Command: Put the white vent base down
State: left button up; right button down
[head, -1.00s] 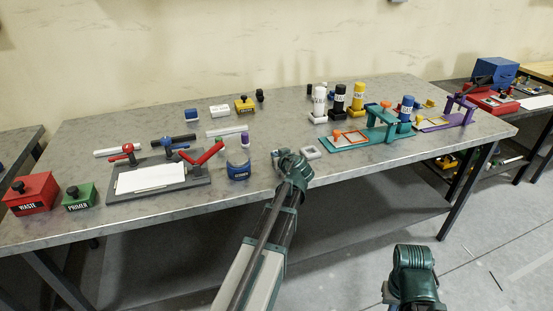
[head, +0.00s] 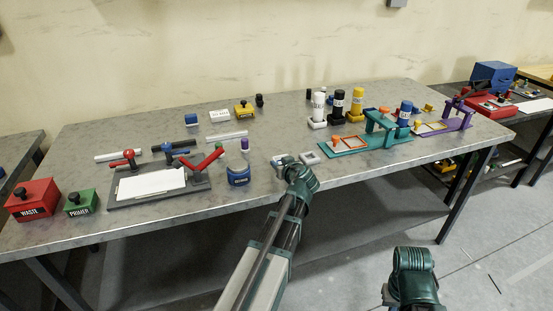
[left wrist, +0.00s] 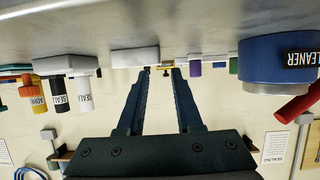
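The white vent base (head: 310,158) is a small pale block lying flat on the grey bench near its front edge. My left gripper (head: 282,160) is low over the bench just left of it in the head view. In the left wrist view, which is upside down, a white block (left wrist: 135,57), seemingly the same base, rests on the bench beside one finger. The left gripper (left wrist: 160,78) shows two dark fingers apart with nothing between them. My right arm shows at the lower right of the head view; its fingers are not seen.
A teal fixture (head: 350,145) and several sealant tubes (head: 338,104) stand to the right. A grey plate with red clamps (head: 160,190) lies further left. The bench front edge is close.

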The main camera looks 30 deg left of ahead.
pick_arm(q)
jog(key=p+v, duration=0.2)
jog(key=v, duration=0.6)
jog(key=s+d+f+m+g+h, duration=0.3)
jog(key=s+d, duration=0.4)
jog(key=d, duration=0.3)
jog(key=s+d+f+m+g+h, duration=0.3)
jog(key=s+d+f+m, duration=0.3)
jog(key=d, duration=0.4)
jog(key=s+d+f+m+g+h, duration=0.3)
jog(key=s+d+f+m, duration=0.1)
jog(key=s+d, duration=0.4)
jog(key=shift+d+f+m, duration=0.2)
jog(key=shift+d+m, duration=0.2)
jog(key=shift+d, duration=0.7)
